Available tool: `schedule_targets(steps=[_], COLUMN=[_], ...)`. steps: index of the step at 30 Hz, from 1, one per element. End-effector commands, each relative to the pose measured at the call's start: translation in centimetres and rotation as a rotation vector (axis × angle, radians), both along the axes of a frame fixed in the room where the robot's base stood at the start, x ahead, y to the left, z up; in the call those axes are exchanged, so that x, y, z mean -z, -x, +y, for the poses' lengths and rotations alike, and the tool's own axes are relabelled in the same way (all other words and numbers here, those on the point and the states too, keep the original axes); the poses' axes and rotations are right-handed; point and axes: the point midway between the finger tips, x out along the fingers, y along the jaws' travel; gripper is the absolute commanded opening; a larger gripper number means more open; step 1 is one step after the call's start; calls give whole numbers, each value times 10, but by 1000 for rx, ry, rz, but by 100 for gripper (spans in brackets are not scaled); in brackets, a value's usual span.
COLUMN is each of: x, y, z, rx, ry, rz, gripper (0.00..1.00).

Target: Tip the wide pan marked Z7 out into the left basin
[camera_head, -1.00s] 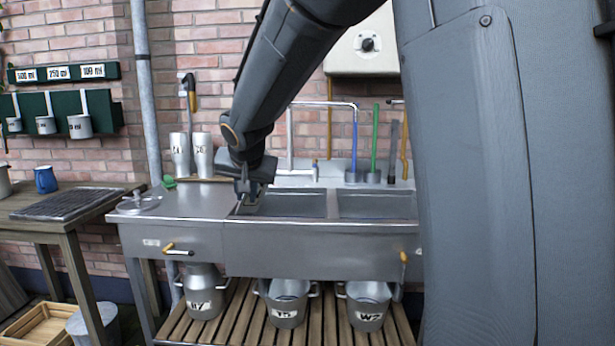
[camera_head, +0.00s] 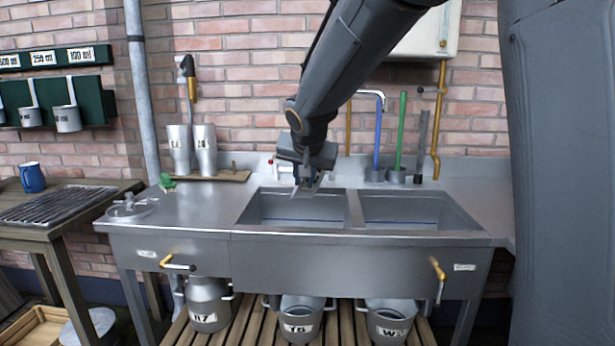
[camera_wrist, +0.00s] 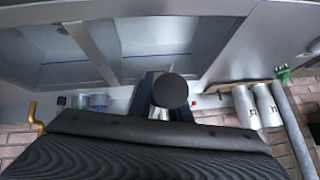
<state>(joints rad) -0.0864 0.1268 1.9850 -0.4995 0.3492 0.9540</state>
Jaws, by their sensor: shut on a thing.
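My gripper (camera_head: 308,182) is above the left basin (camera_head: 250,212), toward its back edge. In the wrist view my gripper (camera_wrist: 164,97) is shut on a dark round-ended thing (camera_wrist: 170,91), perhaps a handle end. I cannot make out a pan body or a Z7 mark in either view. The left basin is a rectangular steel sink that looks empty where visible. It also shows at the top of the wrist view (camera_wrist: 150,35), which sees the sink upside down.
The right basin (camera_head: 410,210) lies beyond a steel divider. Brushes (camera_head: 400,135) stand behind it. Two tall labelled cups (camera_head: 205,150) stand on the board at back left. Labelled pails (camera_head: 302,318) sit on the slatted shelf below. The left steel top (camera_head: 195,205) is mostly clear.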

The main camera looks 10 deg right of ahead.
Motion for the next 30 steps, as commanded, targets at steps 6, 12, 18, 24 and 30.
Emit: schedule_targets(steps=[6,12,18,24,30], x=[-4,-6,-6,-7,-7], y=[1,2,1,1,2], z=[-6,-7,-6,-6,-6], rx=[7,7,6,5,6], ry=[-23,-69,-103,-134,-166], rz=[-7,-22,-33,-43,-55], gripper=[0,0,0,0,0])
